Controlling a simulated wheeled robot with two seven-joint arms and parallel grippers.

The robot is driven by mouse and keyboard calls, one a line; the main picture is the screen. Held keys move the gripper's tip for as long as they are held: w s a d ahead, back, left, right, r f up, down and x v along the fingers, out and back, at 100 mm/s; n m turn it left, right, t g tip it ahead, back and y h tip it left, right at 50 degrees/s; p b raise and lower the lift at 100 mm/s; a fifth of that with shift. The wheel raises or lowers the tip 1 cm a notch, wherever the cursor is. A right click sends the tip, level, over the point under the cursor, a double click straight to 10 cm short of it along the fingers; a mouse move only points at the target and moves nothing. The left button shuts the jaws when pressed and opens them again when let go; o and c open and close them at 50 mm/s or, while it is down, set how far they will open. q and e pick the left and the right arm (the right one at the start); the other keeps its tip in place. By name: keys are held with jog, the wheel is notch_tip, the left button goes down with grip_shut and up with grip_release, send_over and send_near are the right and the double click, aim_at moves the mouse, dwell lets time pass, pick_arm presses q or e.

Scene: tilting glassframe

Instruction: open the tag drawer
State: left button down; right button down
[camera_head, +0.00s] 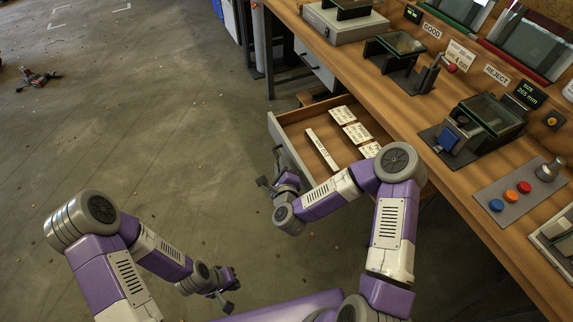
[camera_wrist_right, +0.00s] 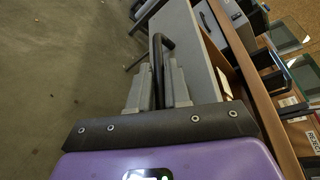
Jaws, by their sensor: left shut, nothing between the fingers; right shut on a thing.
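The tag drawer (camera_head: 288,148) is pulled out from under the workbench, its inside visible from above. Several white printed tags (camera_head: 357,132) and a white strip (camera_head: 321,149) lie in it. My right gripper (camera_head: 270,182) is at the drawer's front, shut on the dark bar handle. In the right wrist view, the handle (camera_wrist_right: 157,62) runs between the two grey fingers, next to the grey drawer front (camera_wrist_right: 187,40). My left gripper (camera_head: 230,289) is shut and empty, low over the floor, apart from the drawer. My right arm hides the drawer's near right part.
The wooden workbench (camera_head: 415,108) carries glass-topped fixtures (camera_head: 490,113), GOOD and REJECT signs and a button panel (camera_head: 511,194). Another grey drawer (camera_head: 318,66) is farther along beneath it. A red and dark object (camera_head: 38,79) lies on the otherwise open floor at left.

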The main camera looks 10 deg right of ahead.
jog(key=shift+a, duration=0.1)
jog(key=c, duration=1.2)
grip_release()
jog(key=shift+o, duration=0.2)
jog(key=d+p+v, duration=0.1)
jog(key=v, duration=0.6)
jog(key=shift+s+a+p, duration=0.3)
jog(key=shift+s+a, duration=0.05)
jog(key=shift+a, duration=0.1)
jog(key=shift+a, duration=0.1)
